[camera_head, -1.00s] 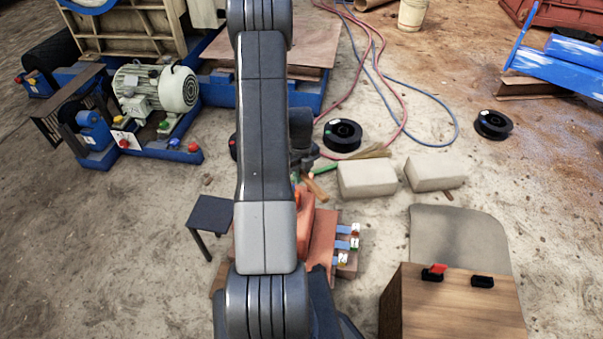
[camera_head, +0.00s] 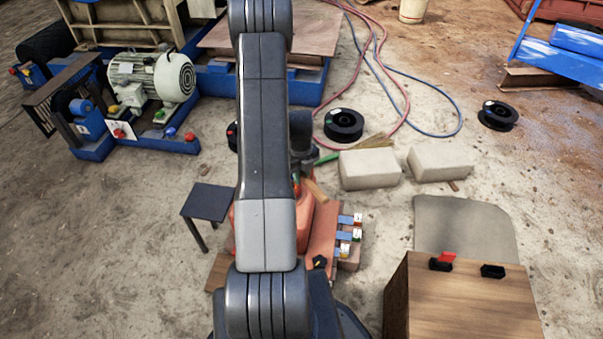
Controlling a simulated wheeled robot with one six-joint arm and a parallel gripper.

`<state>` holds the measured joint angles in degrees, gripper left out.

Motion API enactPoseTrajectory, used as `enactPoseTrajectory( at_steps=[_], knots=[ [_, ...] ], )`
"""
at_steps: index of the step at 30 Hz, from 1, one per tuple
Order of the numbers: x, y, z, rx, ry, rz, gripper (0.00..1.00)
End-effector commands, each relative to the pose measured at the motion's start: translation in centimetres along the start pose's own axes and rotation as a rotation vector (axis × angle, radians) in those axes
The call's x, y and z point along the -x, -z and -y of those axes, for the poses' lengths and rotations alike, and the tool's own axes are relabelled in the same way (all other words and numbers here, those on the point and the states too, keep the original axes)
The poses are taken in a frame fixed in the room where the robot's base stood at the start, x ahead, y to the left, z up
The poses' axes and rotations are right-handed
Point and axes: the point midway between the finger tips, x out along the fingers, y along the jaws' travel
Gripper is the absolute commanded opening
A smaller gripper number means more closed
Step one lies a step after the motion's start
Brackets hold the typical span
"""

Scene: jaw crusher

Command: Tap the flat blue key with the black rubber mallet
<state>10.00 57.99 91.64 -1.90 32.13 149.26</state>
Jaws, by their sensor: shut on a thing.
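My gripper (camera_head: 303,160) shows only in part, as dark pieces at the right edge of my own arm, which hides most of it. It is shut on what seems to be the mallet; a short tan wooden piece (camera_head: 315,190) beside it may be the handle. I cannot make out a black rubber head. Several flat blue keys (camera_head: 345,219) stick out to the right from the orange-red block (camera_head: 322,238), below and right of my gripper. They carry small white and coloured tags. I cannot tell whether anything touches a key.
A wooden cabinet (camera_head: 455,305) with a red and a black clip stands at lower right. Two pale blocks (camera_head: 368,169) lie beyond the keys. A small dark table (camera_head: 207,201) stands left. Black spools (camera_head: 343,125) and hoses (camera_head: 440,95) lie behind.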

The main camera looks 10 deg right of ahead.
Motion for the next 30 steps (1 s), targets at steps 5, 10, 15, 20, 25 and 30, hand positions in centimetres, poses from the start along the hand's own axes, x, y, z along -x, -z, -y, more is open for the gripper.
enactPoseTrajectory(
  at_steps=[5,10,15,20,25,30],
  knots=[
    [0.3,-0.1,0.0,0.000,0.001,0.002,0.00],
    [2.4,0.0,0.0,0.000,0.001,0.002,0.00],
    [4.7,0.1,0.0,0.000,0.002,0.002,0.00],
    [5.0,0.1,0.0,0.000,0.001,0.001,0.00],
    [4.9,0.1,0.0,0.000,0.001,0.001,0.00],
    [5.7,0.7,0.8,-0.017,0.000,0.000,0.00]
  ],
)
